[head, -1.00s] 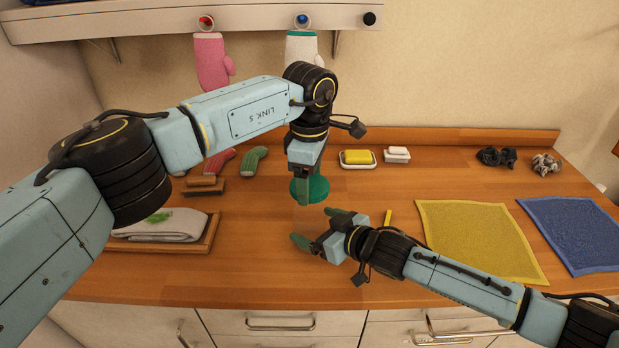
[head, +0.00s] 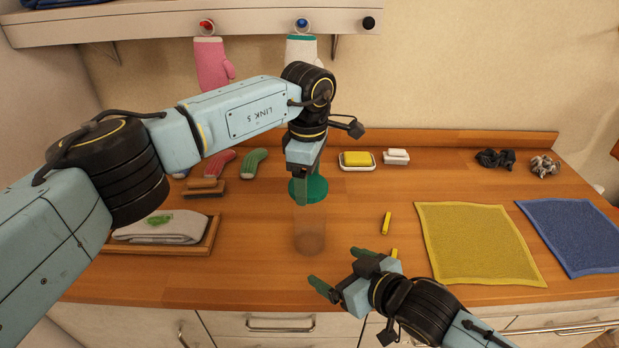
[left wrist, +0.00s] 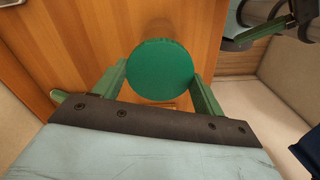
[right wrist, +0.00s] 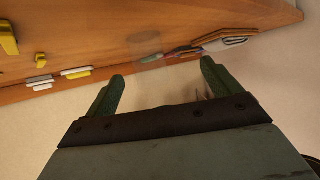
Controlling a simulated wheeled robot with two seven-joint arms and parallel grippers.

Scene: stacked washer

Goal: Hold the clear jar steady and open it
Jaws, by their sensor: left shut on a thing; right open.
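The clear jar (head: 309,232) stands upright on the wooden counter, its see-through body faint. Its round green lid (head: 316,190) is at the top. My left gripper (head: 304,180) reaches down from above and is shut on the lid; the left wrist view shows the lid (left wrist: 160,70) between both fingers. I cannot tell whether the lid still touches the jar's rim. My right gripper (head: 338,270) is open and empty, to the right of and nearer than the jar, near the counter's front edge. The right wrist view shows its fingers (right wrist: 161,72) with nothing between them.
Small yellow pieces (head: 386,222) lie right of the jar, beside a yellow cloth (head: 475,242) and a blue cloth (head: 575,235). A yellow sponge on a dish (head: 357,159) lies behind. A wooden tray with a folded towel (head: 165,228) is left. Counter around the jar is clear.

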